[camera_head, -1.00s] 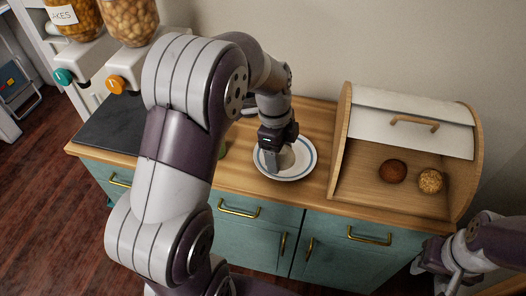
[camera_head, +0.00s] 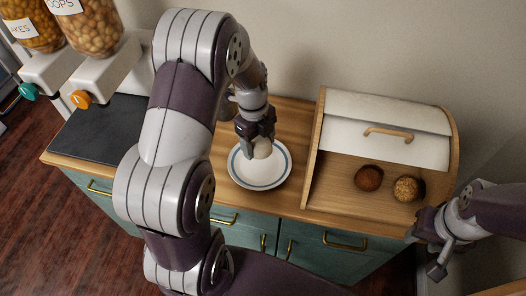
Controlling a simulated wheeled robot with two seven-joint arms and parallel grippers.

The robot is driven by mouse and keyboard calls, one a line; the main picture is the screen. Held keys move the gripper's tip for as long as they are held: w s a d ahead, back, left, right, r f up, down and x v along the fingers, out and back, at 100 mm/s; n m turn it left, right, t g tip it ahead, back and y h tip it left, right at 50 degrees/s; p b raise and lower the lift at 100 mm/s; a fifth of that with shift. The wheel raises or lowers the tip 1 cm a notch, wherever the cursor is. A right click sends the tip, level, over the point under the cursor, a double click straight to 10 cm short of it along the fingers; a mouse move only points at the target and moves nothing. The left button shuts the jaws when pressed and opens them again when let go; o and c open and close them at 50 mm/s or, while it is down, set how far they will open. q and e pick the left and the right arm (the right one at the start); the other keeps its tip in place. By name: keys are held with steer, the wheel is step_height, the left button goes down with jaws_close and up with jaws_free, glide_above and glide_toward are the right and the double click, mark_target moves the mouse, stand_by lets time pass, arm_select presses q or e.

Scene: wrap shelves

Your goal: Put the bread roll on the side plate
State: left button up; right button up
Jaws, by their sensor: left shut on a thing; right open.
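The side plate (camera_head: 272,181) is white with a blue ring and lies on the wooden counter, left of the bread box. My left gripper (camera_head: 258,147) points down over the back part of the plate. It is shut on a pale bread roll (camera_head: 263,149), whose upper part the fingers partly hide. I cannot tell whether the roll touches the plate. My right gripper (camera_head: 432,232) is open and empty, in front of the counter at the lower right.
The open bread box (camera_head: 318,150) holds a dark brown roll (camera_head: 369,178) and a seeded roll (camera_head: 407,188). A dark slab (camera_head: 105,128) covers the counter's left end. Food dispensers (camera_head: 88,32) stand at the upper left. My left arm hides part of the counter.

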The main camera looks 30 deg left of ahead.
mark_target(260, 165)
arm_select(q)
steer(key=f, duration=0.7)
steer(key=shift+w, duration=0.3)
steer(key=shift+s, duration=0.25)
steer(key=o, duration=1.1)
steer(key=shift+w+f, duration=0.1)
steer(key=shift+w, duration=0.05)
